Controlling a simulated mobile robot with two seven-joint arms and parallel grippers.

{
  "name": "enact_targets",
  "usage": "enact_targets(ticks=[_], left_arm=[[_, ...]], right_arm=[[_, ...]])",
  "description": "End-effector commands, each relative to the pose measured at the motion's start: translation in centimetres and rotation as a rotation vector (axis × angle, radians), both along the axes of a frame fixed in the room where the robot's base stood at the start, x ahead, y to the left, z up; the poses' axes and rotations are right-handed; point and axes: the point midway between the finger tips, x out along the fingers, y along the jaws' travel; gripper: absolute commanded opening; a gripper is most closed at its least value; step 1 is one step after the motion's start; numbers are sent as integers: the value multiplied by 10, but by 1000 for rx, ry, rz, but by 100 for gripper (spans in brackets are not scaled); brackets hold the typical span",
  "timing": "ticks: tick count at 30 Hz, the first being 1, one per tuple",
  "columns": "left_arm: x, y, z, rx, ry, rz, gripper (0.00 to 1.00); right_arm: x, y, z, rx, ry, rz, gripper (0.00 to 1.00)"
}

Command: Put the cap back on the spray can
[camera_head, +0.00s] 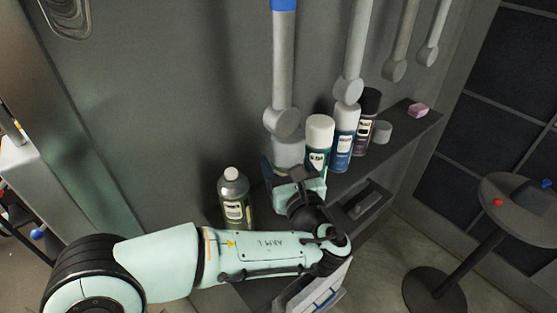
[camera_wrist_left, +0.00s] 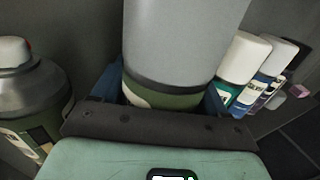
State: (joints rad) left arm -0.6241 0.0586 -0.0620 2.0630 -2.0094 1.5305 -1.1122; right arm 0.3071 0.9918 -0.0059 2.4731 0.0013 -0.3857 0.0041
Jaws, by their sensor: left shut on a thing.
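A green spray can (camera_head: 235,200) with a silver shoulder and a small white nozzle on top, uncovered, stands upright at the left end of the shelf. It also shows at the left of the left wrist view (camera_wrist_left: 32,95). My left gripper (camera_head: 294,176) is just right of it, shut around a green can with a grey cap (camera_wrist_left: 182,45). The grey cap (camera_head: 288,150) shows above the fingers in the head view; the gripper hides most of the body. A loose grey cap-like cylinder (camera_head: 382,132) stands farther right on the shelf. My right gripper is out of view.
A white-capped green can (camera_head: 319,140), a white-capped blue can (camera_head: 343,135) and a black can (camera_head: 367,115) stand close on the right. A pink block (camera_head: 418,110) lies at the shelf's far end. Grey rods (camera_head: 284,65) hang close above. A round stand (camera_head: 520,205) is at right.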

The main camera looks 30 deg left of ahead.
Motion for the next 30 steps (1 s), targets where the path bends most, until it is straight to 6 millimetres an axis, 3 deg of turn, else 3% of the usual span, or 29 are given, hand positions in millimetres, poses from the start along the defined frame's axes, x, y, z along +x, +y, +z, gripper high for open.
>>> enact_targets(ticks=[6,16,20,25,30], left_arm=[[21,21,1,0,-1,1,19],[23,22,0,-1,-1,-1,19],[33,33,1,1,-1,2,19],[33,32,-29,3,4,-2,19],[33,33,-36,1,-1,-1,19]], right_arm=[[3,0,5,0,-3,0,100],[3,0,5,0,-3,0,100],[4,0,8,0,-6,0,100],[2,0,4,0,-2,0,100],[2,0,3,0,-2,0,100]])
